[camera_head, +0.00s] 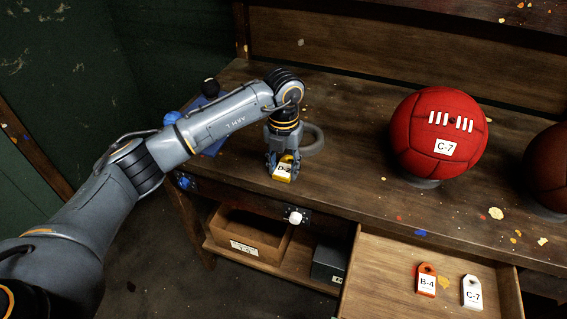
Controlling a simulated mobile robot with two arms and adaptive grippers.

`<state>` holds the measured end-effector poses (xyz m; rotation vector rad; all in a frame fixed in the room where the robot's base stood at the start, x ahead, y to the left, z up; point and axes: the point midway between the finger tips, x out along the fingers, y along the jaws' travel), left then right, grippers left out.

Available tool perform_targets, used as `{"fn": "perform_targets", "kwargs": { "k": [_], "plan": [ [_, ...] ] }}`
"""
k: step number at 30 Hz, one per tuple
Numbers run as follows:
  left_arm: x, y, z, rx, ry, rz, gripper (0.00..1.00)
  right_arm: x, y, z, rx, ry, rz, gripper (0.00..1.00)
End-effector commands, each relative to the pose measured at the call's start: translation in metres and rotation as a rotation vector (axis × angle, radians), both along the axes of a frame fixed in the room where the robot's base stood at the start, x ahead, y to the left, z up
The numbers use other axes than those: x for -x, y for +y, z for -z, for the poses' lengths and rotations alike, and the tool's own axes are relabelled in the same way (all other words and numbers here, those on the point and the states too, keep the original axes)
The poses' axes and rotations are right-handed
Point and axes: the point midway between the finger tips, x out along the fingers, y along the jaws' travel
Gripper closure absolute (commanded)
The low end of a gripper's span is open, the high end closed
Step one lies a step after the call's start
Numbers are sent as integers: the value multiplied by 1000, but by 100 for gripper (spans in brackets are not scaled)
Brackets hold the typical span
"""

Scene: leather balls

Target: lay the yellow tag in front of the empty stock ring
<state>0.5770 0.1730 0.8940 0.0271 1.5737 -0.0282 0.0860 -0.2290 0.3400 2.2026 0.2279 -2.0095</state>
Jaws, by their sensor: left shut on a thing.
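My left gripper (283,163) is shut on the yellow tag (281,178), pointing down over the left part of the bench top. The tag has a white label, partly covered by the fingers. I cannot tell whether the tag touches the wood. The empty stock ring (317,141), a grey ring lying on the bench, shows behind and right of the gripper, which partly hides it. The tag is on the near side of this ring. My right gripper is not in view.
A red ball (425,157) marked C-7 sits on a ring to the right; a brown ball (550,168) is at the right edge. An open drawer (385,289) holds an orange tag (427,281) and a white tag (471,291). A blue object (213,145) stands at the bench's left end.

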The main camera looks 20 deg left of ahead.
Motion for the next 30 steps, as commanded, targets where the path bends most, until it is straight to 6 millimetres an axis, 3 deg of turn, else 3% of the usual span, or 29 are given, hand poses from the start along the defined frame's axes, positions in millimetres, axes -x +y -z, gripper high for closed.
{"fn": "perform_targets", "kwargs": {
  "k": [10,11,14,23,30],
  "plan": [
    [0,0,5,0,-1,0,80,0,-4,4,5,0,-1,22],
    [0,0,4,0,-2,0,54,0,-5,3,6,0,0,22],
    [0,0,3,0,-1,-1,36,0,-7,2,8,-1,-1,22],
    [0,0,2,0,-1,-1,36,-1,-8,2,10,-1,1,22],
    [-2,0,-23,0,-6,-2,36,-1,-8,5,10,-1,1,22]
  ]
}}
